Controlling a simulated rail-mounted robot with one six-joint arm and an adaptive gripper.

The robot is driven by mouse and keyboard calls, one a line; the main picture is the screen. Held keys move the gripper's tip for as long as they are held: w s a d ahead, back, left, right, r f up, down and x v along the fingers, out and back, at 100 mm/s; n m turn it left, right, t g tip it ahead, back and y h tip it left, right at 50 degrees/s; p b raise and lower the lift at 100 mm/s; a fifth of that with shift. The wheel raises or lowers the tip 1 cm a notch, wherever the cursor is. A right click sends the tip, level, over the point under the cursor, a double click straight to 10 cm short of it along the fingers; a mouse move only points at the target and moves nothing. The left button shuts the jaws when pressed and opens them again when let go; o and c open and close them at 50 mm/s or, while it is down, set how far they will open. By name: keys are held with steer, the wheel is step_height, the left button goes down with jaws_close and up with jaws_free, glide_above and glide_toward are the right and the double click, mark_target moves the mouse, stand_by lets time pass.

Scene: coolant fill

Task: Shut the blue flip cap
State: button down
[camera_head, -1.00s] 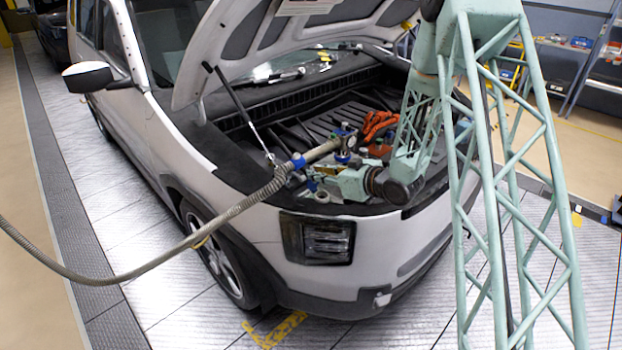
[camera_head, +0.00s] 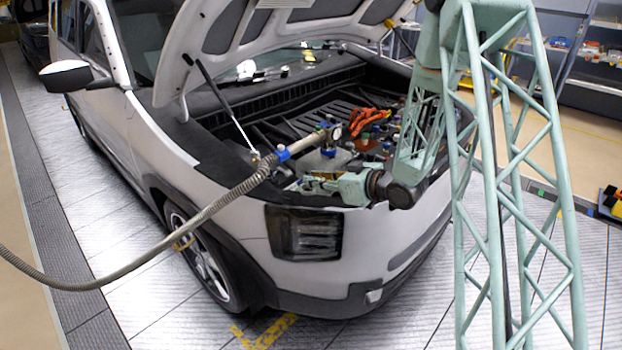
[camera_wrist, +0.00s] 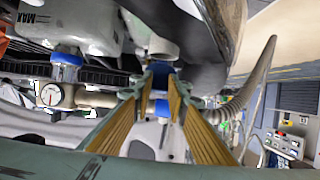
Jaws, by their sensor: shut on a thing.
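In the wrist view my gripper (camera_wrist: 164,92) has its two long fingers closed in on a small blue piece (camera_wrist: 161,72), which appears to be the blue flip cap. A pale round neck (camera_wrist: 163,48) shows just above it. Another blue part (camera_wrist: 162,108) shows between the fingers, lower down. In the head view my gripper (camera_head: 308,183) reaches in from the right, low over the front left of the open engine bay. The blue piece is too small there to make out, and its hinge is not clear.
A pale reservoir marked MAX (camera_wrist: 75,25) has a blue fitting (camera_wrist: 67,58) and a gauge (camera_wrist: 52,95) close to the fingers. A ribbed hose (camera_head: 215,208) runs from the left into the bay. The raised hood (camera_head: 275,45) hangs above. Orange cables (camera_head: 368,120) lie behind.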

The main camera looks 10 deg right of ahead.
steer(key=shift+s+d+f+b, duration=0.15)
steer(key=shift+s+f+b, duration=0.2)
steer(key=shift+f, duration=0.2)
steer(key=shift+s+d+f+b, duration=0.1)
steer(key=shift+s+f+b, duration=0.1)
steer(key=shift+f+b, duration=0.25)
steer(key=shift+f, duration=0.15)
steer(key=c, duration=2.5)
jaws_free()
steer(key=shift+c, duration=0.2)
steer(key=shift+d, duration=0.1)
steer(key=shift+s+d+r, duration=0.2)
steer(key=shift+r, duration=0.1)
steer(key=v, duration=1.1)
